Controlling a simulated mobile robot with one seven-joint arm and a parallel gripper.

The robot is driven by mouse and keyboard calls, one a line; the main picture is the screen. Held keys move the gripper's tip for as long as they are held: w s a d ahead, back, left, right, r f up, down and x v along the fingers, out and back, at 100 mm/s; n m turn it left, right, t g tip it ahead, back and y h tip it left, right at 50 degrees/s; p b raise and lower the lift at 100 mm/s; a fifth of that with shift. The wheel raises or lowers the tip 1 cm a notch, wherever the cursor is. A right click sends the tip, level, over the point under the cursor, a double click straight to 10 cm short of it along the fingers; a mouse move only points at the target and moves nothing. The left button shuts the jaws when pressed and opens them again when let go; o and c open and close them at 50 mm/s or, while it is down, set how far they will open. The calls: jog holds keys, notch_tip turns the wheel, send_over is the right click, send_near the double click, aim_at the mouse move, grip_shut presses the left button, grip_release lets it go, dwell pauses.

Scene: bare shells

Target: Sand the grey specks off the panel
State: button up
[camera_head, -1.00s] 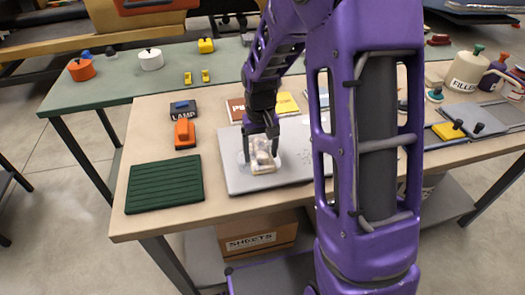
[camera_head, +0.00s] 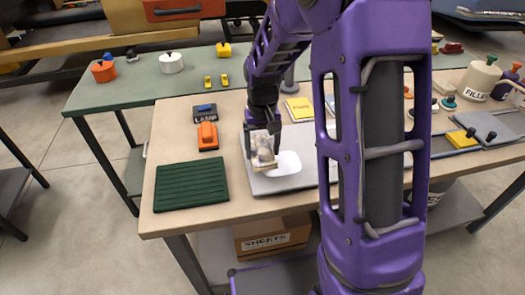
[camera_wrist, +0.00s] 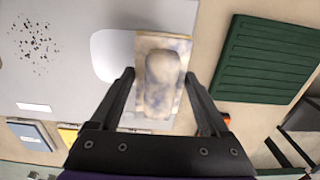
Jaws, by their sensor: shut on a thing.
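The grey panel (camera_head: 252,181) lies flat on the wooden bench and also fills the left of the wrist view (camera_wrist: 70,85). Dark grey specks (camera_wrist: 35,45) are scattered near its far left in the wrist view; my arm hides them in the head view. A smooth white patch (camera_head: 285,163) without visible specks lies on the panel, partly behind the block in the wrist view (camera_wrist: 108,55). My gripper (camera_wrist: 160,75) is shut on a worn, cream-and-grey sanding block (camera_head: 264,152). The block looks tilted and raised beside the white patch, near the panel's edge.
A dark green ribbed mat (camera_head: 190,186) lies left of the panel, with an orange tool (camera_head: 207,137) and a LAMP box (camera_head: 204,113) behind it. A yellow sheet or pad (camera_head: 299,109) is behind the panel. A FILLER pot (camera_head: 474,79) stands at the right.

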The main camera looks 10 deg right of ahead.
notch_tip(320, 180, up, 2)
jog(key=shift+r+p, duration=0.1)
jog(key=shift+p, duration=0.45)
jog(key=shift+r, duration=1.05)
